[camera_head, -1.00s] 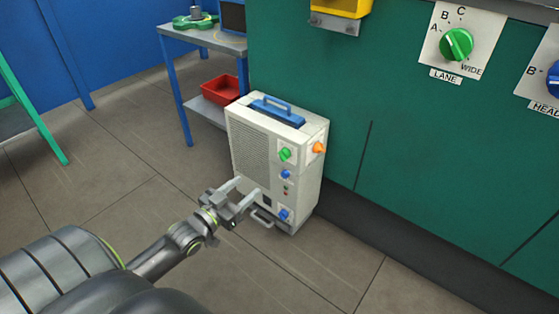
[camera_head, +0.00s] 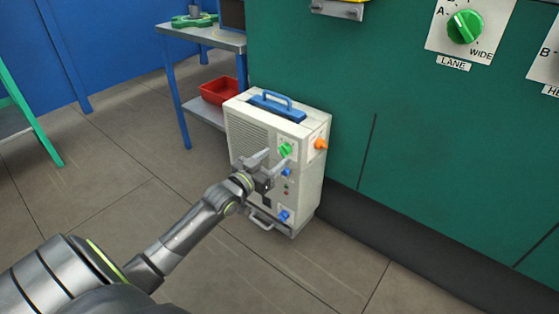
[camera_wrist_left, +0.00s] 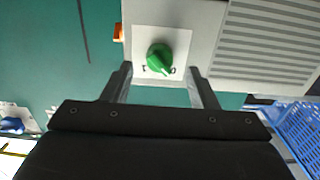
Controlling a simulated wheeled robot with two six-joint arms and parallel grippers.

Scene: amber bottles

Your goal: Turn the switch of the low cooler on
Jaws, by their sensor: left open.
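The low cooler (camera_head: 248,137) is a cream box with a vent grille and a blue top handle, standing on the floor against the green wall. Its green rotary switch (camera_head: 286,150) is on the upper right of the front. In the left wrist view the green switch (camera_wrist_left: 159,58) sits on a white plate, its pointer tilted toward the lower right mark. My left gripper (camera_head: 276,156) is open in front of the switch. In the left wrist view the open fingers (camera_wrist_left: 160,82) stand either side of it, apart from the knob. My right gripper is not seen.
An orange knob (camera_head: 320,144) is on the cooler's side, and blue knobs (camera_head: 284,215) are lower on its front. A blue-legged table (camera_head: 215,40) with a red bin (camera_head: 219,90) stands behind left. The floor (camera_head: 110,190) in front is clear.

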